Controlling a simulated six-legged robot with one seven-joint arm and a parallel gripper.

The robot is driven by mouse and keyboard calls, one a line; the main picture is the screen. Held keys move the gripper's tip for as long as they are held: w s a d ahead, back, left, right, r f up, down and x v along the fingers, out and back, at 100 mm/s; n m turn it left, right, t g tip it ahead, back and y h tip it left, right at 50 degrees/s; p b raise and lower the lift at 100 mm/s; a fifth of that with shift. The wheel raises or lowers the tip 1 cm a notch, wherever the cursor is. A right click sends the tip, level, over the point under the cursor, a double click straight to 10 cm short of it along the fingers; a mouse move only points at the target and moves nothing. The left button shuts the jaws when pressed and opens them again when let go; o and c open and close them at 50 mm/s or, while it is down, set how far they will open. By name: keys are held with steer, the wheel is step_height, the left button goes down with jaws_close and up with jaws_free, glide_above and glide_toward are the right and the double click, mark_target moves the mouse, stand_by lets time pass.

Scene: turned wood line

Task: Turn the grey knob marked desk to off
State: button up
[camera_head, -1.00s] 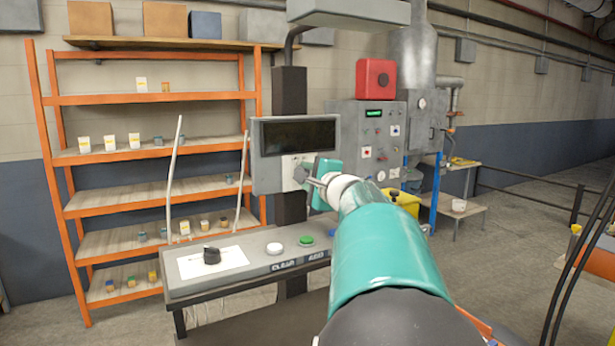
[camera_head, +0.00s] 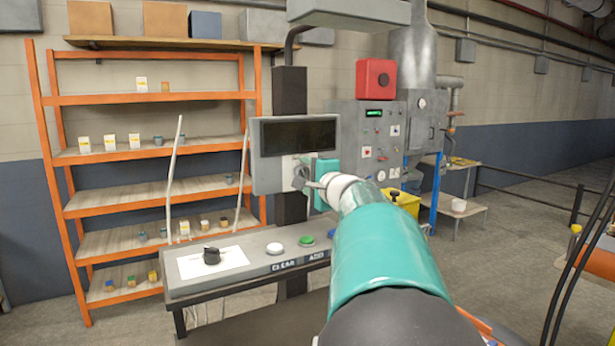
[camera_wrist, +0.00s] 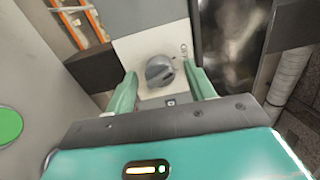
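The grey knob (camera_wrist: 160,71) sits on a pale plate (camera_wrist: 135,50) in the wrist view, with small marks beside it that I cannot read. In the head view the knob (camera_head: 299,178) shows under the dark screen, partly covered by my gripper. My gripper (camera_wrist: 161,88) is open, with one teal finger on each side of the knob's near side. The fingertips look apart from the knob, with a gap on both sides. How deep they reach along it I cannot tell.
A desk panel (camera_head: 262,256) below carries a black knob (camera_head: 211,256) on a white sheet, a white button (camera_head: 275,248) and a green button (camera_head: 306,240). The dark screen (camera_head: 298,138) is just above. A grey control cabinet (camera_head: 362,145) stands behind to the right.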

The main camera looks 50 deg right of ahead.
steer(key=shift+s, duration=0.1)
steer(key=v, duration=1.3)
steer(key=shift+s, duration=0.3)
steer(key=shift+a, duration=0.1)
steer(key=w+a+f+n+g+y, duration=0.1)
steer(key=a+f+n+g+y, duration=0.35)
steer(key=a, duration=0.95)
steer(key=w+a+f+n+g+y, duration=0.2)
steer(key=a+f+n+y, duration=0.3)
steer(key=a+f+n, duration=0.65)
steer(key=s+a+f+n+g+h, duration=0.4)
steer(key=s+a+f, duration=0.5)
steer(key=a, duration=0.3)
steer(key=shift+s+n+g, duration=0.55)
steer(key=shift+s+n, duration=0.25)
steer(key=shift+n, duration=0.2)
steer(key=shift+f, duration=0.1)
